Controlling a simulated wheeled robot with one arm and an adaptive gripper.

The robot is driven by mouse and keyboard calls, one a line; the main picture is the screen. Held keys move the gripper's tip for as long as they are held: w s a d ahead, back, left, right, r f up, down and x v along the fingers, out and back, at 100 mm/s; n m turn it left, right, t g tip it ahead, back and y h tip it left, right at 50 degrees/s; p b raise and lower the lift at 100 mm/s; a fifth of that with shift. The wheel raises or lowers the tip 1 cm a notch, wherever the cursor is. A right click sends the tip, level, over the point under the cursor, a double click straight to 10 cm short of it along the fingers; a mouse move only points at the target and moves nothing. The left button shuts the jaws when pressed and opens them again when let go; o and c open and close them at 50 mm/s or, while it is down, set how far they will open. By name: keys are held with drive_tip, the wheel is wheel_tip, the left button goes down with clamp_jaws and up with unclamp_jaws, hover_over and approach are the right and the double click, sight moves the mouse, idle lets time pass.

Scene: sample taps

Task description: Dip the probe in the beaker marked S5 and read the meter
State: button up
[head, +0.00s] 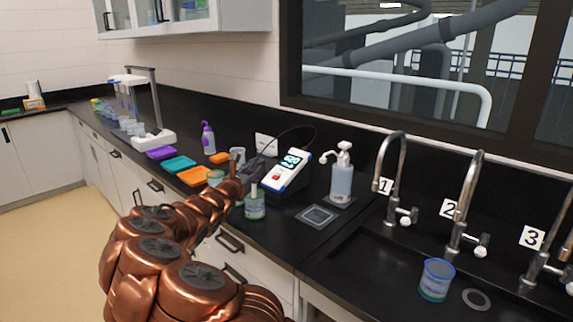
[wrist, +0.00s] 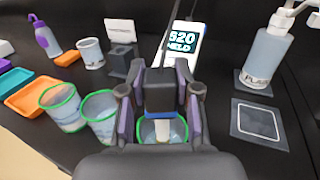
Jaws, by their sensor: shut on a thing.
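My gripper (wrist: 161,130) is shut on the probe (wrist: 166,95), a dark block with a pale tip pointing down. The tip is over or inside the mouth of a green-rimmed beaker (wrist: 150,132), which also shows in the head view (head: 255,208). I cannot tell whether the tip touches the liquid. Two more green-rimmed beakers (wrist: 62,107) (wrist: 101,116) stand to the left. I cannot read any beaker's mark. The meter (head: 288,170) stands behind, its screen lit. In the wrist view its screen (wrist: 184,42) seems to read 520, with unclear letters below.
A pump bottle (head: 342,178) and a square pad (head: 318,215) are right of the beaker. A dark holder block (wrist: 122,60), a grey cup (wrist: 91,54) and an orange tray (wrist: 35,92) are left. A blue-rimmed beaker (head: 436,280) stands in the sink below numbered taps.

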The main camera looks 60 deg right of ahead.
drive_tip(key=shift+r+p, duration=2.65)
drive_tip(key=shift+r, duration=1.5)
wheel_tip(320, 180, up, 3)
drive_tip(key=shift+r+p, duration=0.1)
drive_tip(key=shift+p, duration=0.95)
drive_tip(key=shift+w, duration=0.1)
